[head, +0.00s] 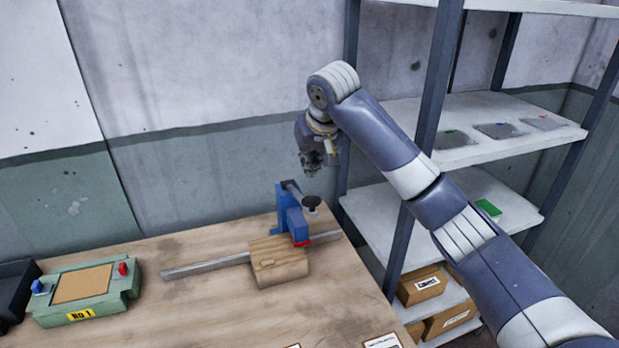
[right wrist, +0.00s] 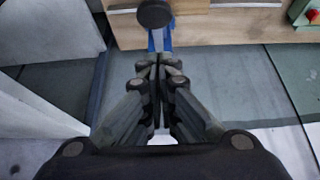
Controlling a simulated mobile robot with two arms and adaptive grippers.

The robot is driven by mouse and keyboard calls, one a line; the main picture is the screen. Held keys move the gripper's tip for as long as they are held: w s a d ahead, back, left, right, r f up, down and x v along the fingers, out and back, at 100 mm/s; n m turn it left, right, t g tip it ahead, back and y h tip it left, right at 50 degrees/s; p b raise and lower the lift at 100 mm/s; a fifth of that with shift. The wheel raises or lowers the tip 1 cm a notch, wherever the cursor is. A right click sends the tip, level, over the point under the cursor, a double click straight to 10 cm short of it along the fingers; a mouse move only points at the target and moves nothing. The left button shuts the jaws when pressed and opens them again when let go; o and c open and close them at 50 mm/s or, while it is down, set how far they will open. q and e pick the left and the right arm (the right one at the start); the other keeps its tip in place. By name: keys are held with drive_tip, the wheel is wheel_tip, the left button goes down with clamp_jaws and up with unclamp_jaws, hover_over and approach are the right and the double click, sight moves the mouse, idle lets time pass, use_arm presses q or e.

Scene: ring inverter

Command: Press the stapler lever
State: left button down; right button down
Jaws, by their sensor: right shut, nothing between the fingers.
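The blue stapler (head: 290,215) stands on the wooden table (head: 200,258), with a red part low at its front. Its lever ends in a round black knob (head: 311,203). In the right wrist view the knob (right wrist: 154,13) is at the top, just beyond the fingertips, and a strip of blue (right wrist: 163,42) shows below it. My right gripper (head: 312,170) is above and behind the stapler, apart from the knob. Its fingers (right wrist: 158,62) are shut together and empty. My left gripper is in neither view.
A wooden block (head: 278,262) and a metal bar (head: 205,265) lie at the stapler's foot. A green fixture marked NO 1 (head: 82,294) sits at the table's left. A metal shelf (head: 460,148) with grey plates and cardboard boxes (head: 420,285) stands right, beside my right arm.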

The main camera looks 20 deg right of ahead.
drive_tip(key=p, duration=0.2)
hover_over(309, 199)
wheel_tip(309, 199, down, 5)
drive_tip(key=shift+s+f+p, duration=0.15)
drive_tip(key=shift+f+p, duration=0.2)
drive_tip(key=shift+f, duration=0.2)
